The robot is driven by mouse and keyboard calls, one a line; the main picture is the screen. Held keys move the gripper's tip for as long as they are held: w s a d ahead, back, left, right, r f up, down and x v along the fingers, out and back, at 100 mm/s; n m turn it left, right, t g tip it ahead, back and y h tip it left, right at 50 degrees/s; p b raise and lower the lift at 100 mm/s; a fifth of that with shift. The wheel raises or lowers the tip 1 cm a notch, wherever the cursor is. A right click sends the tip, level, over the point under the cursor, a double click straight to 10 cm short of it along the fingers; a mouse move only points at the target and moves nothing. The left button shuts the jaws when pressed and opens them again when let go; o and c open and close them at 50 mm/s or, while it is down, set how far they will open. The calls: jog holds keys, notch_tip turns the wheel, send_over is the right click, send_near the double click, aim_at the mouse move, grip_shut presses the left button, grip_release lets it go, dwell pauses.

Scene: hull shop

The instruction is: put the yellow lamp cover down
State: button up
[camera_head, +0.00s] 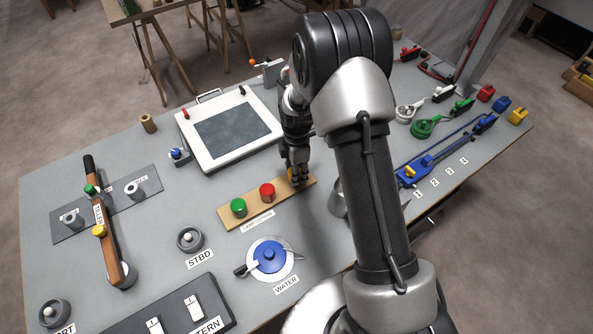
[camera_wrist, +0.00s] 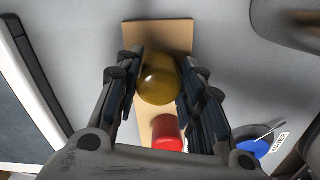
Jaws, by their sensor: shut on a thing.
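The yellow lamp cover (camera_wrist: 158,80) is a small rounded cap between my gripper's fingers in the wrist view. My gripper (camera_wrist: 160,88) is shut on it, over the end of a tan wooden strip (camera_wrist: 170,36). In the head view my gripper (camera_head: 297,176) is at the strip's right end, and a little yellow shows at the fingers. A red cover (camera_head: 267,193) and a green cover (camera_head: 238,207) stand on the same strip (camera_head: 250,216). Whether the yellow cover touches the strip cannot be told.
A white framed panel (camera_head: 186,133) lies behind the strip. A blue-capped WATER fitting (camera_head: 270,256) and a STBD knob (camera_head: 190,239) are in front. An orange-brown lever (camera_head: 108,240) stands at left. A grey cone-like piece (camera_head: 337,203) is just right of the strip, partly behind my arm.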

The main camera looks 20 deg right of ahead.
jog(key=shift+f, duration=0.1)
jog(key=shift+f, duration=0.15)
jog(key=o, duration=0.9)
